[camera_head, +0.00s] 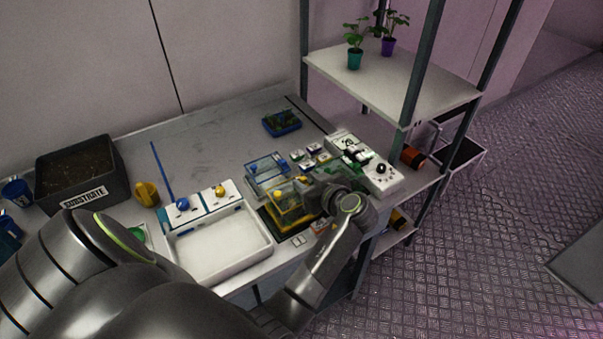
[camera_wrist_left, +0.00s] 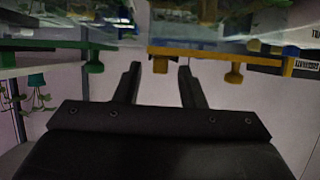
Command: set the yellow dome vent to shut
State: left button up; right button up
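The yellow dome (camera_head: 285,207) is a clear cover with yellow parts on a dark, yellow-edged tray, at the front right of the bench. My left gripper (camera_head: 314,190) is close at its right side; its fingertips are hard to make out there. In the left wrist view, the left gripper (camera_wrist_left: 160,72) has its two dark fingers apart, with nothing clamped. A small yellow tab (camera_wrist_left: 160,66) shows between the fingertips, below a yellow strip (camera_wrist_left: 205,52). A second yellow tab (camera_wrist_left: 235,74) is to the right. I cannot tell the vent's setting. My right gripper is not in view.
A blue-edged clear dome (camera_head: 266,168) stands just behind the yellow one. A white control box (camera_head: 383,180) is to the right, a white tray (camera_head: 222,250) to the left. A shelf rack (camera_head: 405,90) bounds the right side.

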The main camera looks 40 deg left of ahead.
pick_arm(q)
jog(key=shift+a+f, duration=0.1)
jog(key=shift+a, duration=0.05)
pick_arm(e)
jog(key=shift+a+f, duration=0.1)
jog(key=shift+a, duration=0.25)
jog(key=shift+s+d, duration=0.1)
pick_arm(q)
grip_shut()
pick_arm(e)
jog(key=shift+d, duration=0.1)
